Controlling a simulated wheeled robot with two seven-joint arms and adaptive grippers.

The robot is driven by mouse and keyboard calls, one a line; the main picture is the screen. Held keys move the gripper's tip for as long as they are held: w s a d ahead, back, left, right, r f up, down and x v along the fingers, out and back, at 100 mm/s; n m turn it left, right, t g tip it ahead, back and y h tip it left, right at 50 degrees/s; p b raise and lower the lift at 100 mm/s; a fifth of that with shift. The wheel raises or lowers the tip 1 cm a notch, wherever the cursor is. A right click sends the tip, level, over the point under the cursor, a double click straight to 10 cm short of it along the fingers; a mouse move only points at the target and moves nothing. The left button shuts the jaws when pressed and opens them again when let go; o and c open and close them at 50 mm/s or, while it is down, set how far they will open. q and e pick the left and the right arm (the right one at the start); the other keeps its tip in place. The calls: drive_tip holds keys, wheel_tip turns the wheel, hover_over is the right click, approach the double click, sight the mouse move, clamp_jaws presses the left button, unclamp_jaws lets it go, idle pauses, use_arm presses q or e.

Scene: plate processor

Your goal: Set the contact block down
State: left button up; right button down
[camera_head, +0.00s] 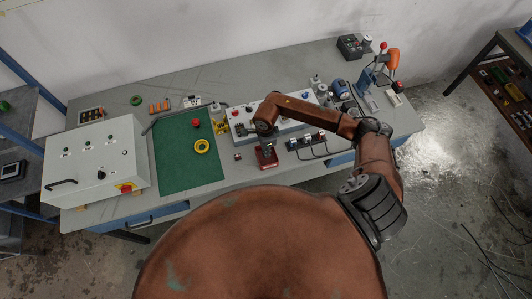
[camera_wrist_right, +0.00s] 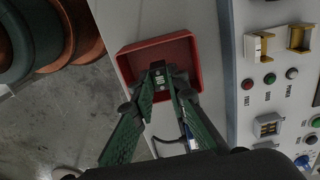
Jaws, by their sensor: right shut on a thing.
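My right gripper (camera_wrist_right: 163,86) is shut on the contact block (camera_wrist_right: 158,77), a small dark piece with light markings on its face. The gripper and block are over the red tray (camera_wrist_right: 158,44), inside its outline in the right wrist view. I cannot tell whether the block touches the tray floor. In the head view the red tray (camera_head: 267,163) stands near the front edge of the bench, below my right gripper (camera_head: 267,146). The block is too small to make out there. My left gripper is not in view.
A panel (camera_wrist_right: 247,105) with coloured buttons lies beside the tray. Small devices with cables (camera_head: 306,142) sit right of the tray.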

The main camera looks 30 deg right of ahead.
wheel_tip(320, 180, down, 3)
drive_tip(key=shift+d+f+p, duration=0.1)
drive_tip(key=shift+d+p, duration=0.05)
drive_tip(key=shift+p, duration=0.55)
drive_tip(key=shift+f, duration=0.15)
drive_tip(key=shift+f+b, duration=0.2)
drive_tip(key=shift+b, duration=0.1)
drive_tip(key=c, duration=1.9)
unclamp_jaws()
drive_tip(key=shift+r, duration=0.1)
drive_tip(key=shift+r, duration=0.1)
drive_tip(key=shift+w+r, duration=0.1)
drive_tip(key=shift+r, duration=0.15)
wheel_tip(320, 180, up, 12)
drive_tip(key=b, duration=0.2)
drive_tip(key=shift+f, duration=0.2)
